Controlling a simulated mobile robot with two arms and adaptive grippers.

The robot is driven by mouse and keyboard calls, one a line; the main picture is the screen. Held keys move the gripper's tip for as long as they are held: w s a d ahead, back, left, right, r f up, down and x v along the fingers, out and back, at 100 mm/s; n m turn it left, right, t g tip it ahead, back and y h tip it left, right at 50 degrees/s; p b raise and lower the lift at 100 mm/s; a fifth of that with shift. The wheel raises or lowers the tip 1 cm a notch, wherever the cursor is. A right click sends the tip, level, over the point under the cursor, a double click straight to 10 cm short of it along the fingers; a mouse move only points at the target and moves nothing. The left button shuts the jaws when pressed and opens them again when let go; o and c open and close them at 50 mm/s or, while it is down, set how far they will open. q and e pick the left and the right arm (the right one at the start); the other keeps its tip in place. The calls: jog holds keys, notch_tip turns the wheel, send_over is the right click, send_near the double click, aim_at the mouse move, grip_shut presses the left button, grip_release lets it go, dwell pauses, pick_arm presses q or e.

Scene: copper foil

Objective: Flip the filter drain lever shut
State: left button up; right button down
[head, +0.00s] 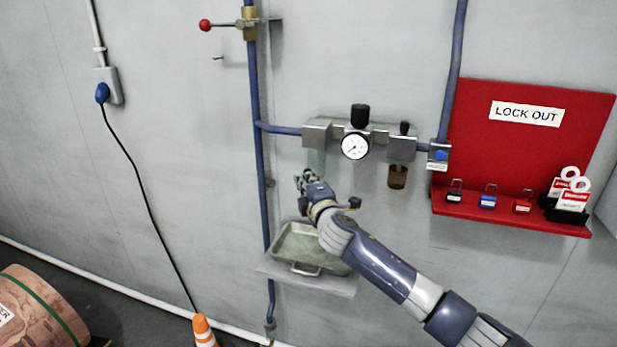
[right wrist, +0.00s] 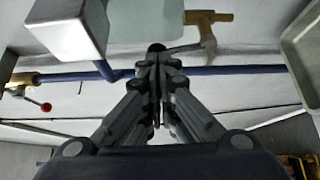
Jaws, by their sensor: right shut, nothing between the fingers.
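The filter (head: 318,133) is the left block of the wall unit, with a pale translucent bowl (head: 316,162) below it. The bowl also shows at the top of the right wrist view (right wrist: 147,20). A brass drain fitting (right wrist: 208,17) sits by the bowl's end, with a thin, pale drain lever (right wrist: 190,47) beside it. My right gripper (head: 304,176) is shut and empty just below the bowl. In the right wrist view its fingertips (right wrist: 157,48) meet close to the lever's end; I cannot tell whether they touch. In the head view the gripper hides the drain. My left gripper is not in view.
A metal tray (head: 292,240) sits on a shelf below my right forearm. A gauge (head: 355,146) and brown bowl (head: 397,177) are to the right. A red lockout board (head: 525,160) hangs farther right. A blue pipe (head: 257,90) with a red-knobbed valve lever (head: 205,25) runs left.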

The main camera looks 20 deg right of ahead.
jog(key=shift+w+a+f+n+g+p, duration=0.4)
jog(key=shift+w+a+f+n+p, duration=0.15)
jog(key=shift+a+f+p, duration=0.4)
jog(key=shift+w+a+f+n+g+p, duration=0.45)
jog(key=shift+w+a+f+p, duration=0.2)
jog(key=shift+a+p, duration=0.4)
jog(key=shift+d+f, duration=0.1)
jog(key=shift+f, duration=0.15)
dwell(0.5)
